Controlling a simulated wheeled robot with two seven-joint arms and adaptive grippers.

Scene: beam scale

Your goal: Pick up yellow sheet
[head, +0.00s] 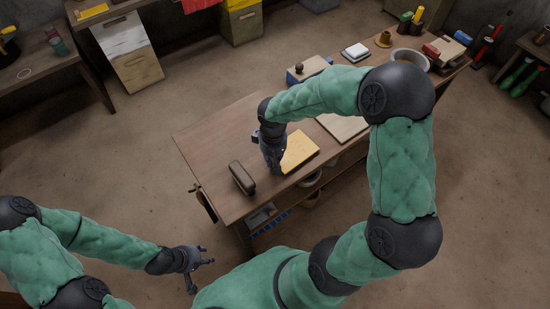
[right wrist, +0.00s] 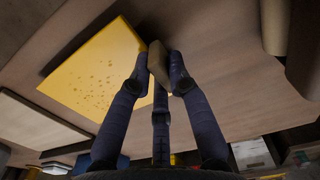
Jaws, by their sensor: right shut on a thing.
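The yellow sheet (head: 299,151) lies flat on the wooden workbench (head: 215,140), just right of my right gripper (head: 275,170). In the right wrist view the sheet (right wrist: 95,68) shows small brown spots and lies left of the fingers. There my right gripper (right wrist: 160,68) is shut on a small brown block (right wrist: 158,62), next to the sheet's edge. I cannot tell whether the block touches the bench or the sheet. My left gripper (head: 202,271) is open and empty, off the bench at its lower left.
A pale board (head: 342,127) lies right of the sheet, partly behind my arm. A box with a knob (head: 307,70) and a white block (head: 355,52) stand farther back. The bench's left end is clear.

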